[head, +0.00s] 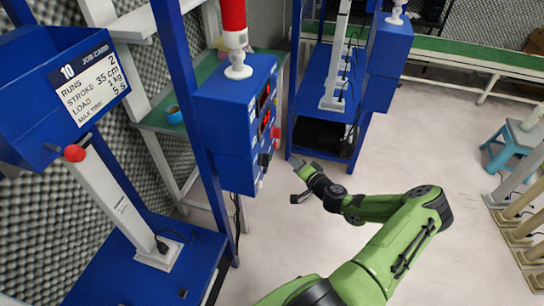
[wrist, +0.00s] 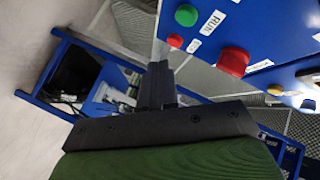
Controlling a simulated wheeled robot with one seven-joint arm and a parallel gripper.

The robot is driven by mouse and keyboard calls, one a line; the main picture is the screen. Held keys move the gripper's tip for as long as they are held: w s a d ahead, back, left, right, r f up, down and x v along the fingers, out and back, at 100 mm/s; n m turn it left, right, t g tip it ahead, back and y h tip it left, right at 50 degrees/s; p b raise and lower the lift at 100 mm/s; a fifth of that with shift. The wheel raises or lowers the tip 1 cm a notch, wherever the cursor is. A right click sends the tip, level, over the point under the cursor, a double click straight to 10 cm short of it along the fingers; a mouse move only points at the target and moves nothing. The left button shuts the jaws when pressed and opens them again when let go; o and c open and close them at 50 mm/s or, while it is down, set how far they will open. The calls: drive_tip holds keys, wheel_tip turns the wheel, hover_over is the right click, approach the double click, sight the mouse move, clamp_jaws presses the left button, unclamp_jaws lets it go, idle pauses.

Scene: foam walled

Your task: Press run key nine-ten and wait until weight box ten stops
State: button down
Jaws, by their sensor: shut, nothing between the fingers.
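A blue control box (head: 222,125) stands on the frame left of my gripper in the head view. Its keys face right and are seen edge-on. In the wrist view, a green key (wrist: 186,15) sits beside a RUN label (wrist: 212,22); no nine-ten marking is readable. My gripper (head: 302,168) is shut and empty, in front of the key face and apart from it. Its closed fingers (wrist: 156,75) point towards the panel's lower left side in the wrist view. A job card (head: 88,85) marked 10 hangs at the left, above a white slanted column (head: 118,205). I cannot identify weight box ten.
A large red button (wrist: 233,62) and a small red one (wrist: 175,40) sit near the green key. A red beacon (head: 233,18) tops the box. Another blue stand (head: 325,140) is behind. A teal stool (head: 510,145) is at right; the floor between is clear.

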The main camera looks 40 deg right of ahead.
drive_tip(key=shift+w+a, duration=0.65)
drive_tip(key=shift+w, duration=0.15)
drive_tip(key=shift+w+a, duration=0.6)
drive_tip(key=shift+w, duration=0.2)
drive_tip(key=shift+a, duration=0.1)
idle(0.7)
drive_tip(key=shift+w+a, duration=0.15)
drive_tip(key=shift+w, duration=0.2)
